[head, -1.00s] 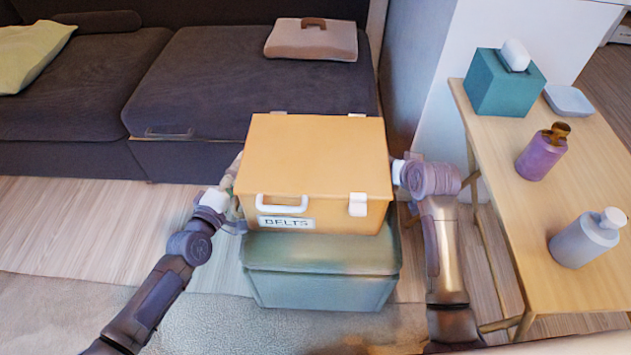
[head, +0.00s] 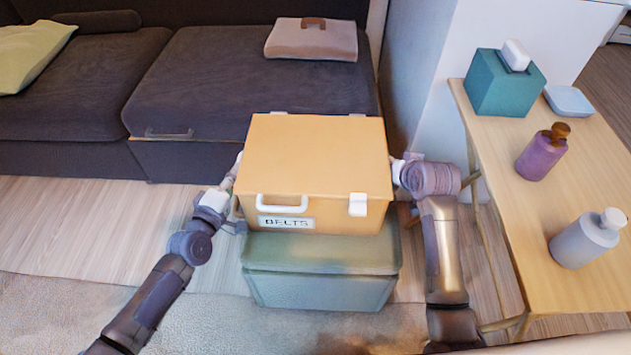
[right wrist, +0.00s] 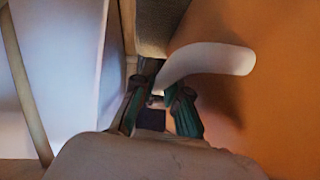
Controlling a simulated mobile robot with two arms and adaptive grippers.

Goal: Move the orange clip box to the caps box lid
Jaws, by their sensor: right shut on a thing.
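The orange clip box (head: 315,160), labelled BELTS, has a white front handle and a white clip. It is directly over the lid of a grey-green box (head: 320,270), which I take for the caps box; its label is not visible. I cannot tell whether the two touch. My right gripper (right wrist: 155,98) is shut on the white side handle (right wrist: 205,62) at the orange box's right side. My left gripper (head: 232,185) is at the box's left side, its fingertips partly hidden, so its grip is unclear.
A wooden table (head: 545,225) stands close on the right, holding a teal tissue box (head: 500,85), a purple bottle (head: 541,157) and a grey bottle (head: 587,240). A dark sofa (head: 230,85) is behind. The floor at left is clear.

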